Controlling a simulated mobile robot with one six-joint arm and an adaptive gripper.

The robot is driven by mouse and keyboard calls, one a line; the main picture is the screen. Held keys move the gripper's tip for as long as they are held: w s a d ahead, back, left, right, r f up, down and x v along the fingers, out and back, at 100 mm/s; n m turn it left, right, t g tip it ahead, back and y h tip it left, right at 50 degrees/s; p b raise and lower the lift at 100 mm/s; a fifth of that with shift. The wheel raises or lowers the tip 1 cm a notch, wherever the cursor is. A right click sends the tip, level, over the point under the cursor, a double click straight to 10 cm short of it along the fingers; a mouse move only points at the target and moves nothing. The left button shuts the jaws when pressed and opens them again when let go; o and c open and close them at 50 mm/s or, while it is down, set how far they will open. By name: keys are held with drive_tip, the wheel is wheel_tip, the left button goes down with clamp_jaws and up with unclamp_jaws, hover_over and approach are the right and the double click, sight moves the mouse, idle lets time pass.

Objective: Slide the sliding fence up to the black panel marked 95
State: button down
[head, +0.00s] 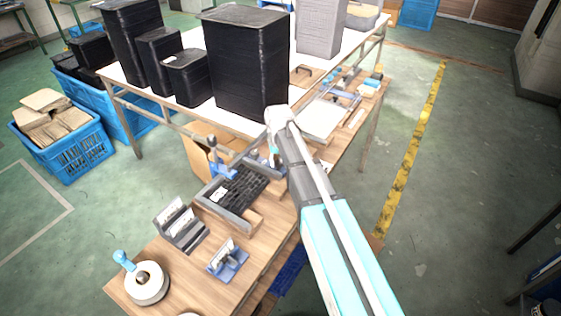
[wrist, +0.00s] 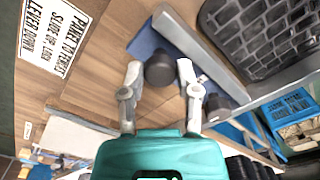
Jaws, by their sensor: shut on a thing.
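The black panel (head: 240,192) lies on the wooden bench in a grey frame, its top ribbed in cells; a white label on it is too small to read. It also fills the upper right of the wrist view (wrist: 262,35). The sliding fence, a grey bar (wrist: 205,58) on a blue base (wrist: 146,42), stands beside the panel, with a strip of wood showing between them at the top. My gripper (wrist: 160,72) is shut on the fence's dark round knob (wrist: 159,71). In the head view my gripper (head: 273,150) partly hides the fence.
A second dark knob (wrist: 217,106) sits close to my right finger. A sign (wrist: 58,38) about panel, fence and lock lever lies on the bench. Tall black bins (head: 240,60) stand on the table behind.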

drive_tip(key=shift+s+a, duration=0.2)
drive_tip(key=shift+s, duration=0.15)
drive_tip(key=shift+c, duration=1.7)
unclamp_jaws()
